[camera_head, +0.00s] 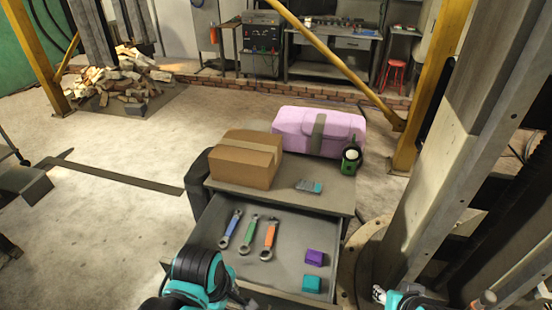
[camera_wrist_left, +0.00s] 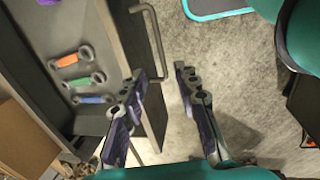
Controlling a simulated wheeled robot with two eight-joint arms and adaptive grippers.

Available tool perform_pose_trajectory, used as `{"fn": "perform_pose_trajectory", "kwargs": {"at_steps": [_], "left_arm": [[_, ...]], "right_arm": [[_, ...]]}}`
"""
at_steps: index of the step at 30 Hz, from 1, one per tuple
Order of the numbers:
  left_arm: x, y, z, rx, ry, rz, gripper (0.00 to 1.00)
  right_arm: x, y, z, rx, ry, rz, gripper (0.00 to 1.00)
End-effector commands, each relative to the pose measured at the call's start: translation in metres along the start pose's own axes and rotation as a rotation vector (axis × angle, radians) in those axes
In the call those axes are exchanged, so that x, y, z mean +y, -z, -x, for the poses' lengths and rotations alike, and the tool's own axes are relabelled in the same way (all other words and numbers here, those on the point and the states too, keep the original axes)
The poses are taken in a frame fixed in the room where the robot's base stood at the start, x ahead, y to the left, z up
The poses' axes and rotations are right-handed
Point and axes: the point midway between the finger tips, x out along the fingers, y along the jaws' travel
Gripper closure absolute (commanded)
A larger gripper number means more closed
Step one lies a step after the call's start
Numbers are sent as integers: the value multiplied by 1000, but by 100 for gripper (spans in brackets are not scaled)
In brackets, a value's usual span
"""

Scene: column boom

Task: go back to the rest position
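My left gripper (camera_wrist_left: 160,78) is open in the left wrist view, with two dark fingers apart and nothing held between them. The drawer's bar handle (camera_wrist_left: 153,35) is close to its left finger; I cannot tell whether they touch. In the head view, my teal and black left arm (camera_head: 200,278) is in front of the open drawer, and its fingers are hidden. My right arm (camera_head: 408,300) shows only partly at the bottom right edge; its finger state is unclear.
A grey column (camera_head: 440,170) stands close on the right. The floor at left is mostly open.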

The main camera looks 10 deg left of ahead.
Motion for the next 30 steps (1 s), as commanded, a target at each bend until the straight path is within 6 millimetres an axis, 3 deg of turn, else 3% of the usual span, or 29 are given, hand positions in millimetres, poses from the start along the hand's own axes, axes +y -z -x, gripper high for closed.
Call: {"fn": "perform_pose_trajectory", "kwargs": {"at_steps": [4, 7, 15, 21, 30], "left_arm": [[3, 0, 0, 2, -16, -59, 69], [13, 0, 0, 13, -63, -229, 69], [58, -2, 6, 158, -247, -1000, 69], [80, -4, 14, 295, -310, -1397, 69], [86, -5, 17, 345, -322, -1518, 69]], "right_arm": [[0, 0, 0, 0, 0, 0, 60], [0, 0, 0, 0, 0, 0, 60], [0, 0, 0, 0, 0, 0, 60], [0, 0, 0, 0, 0, 0, 60], [0, 0, 0, 0, 0, 0, 60]]}}
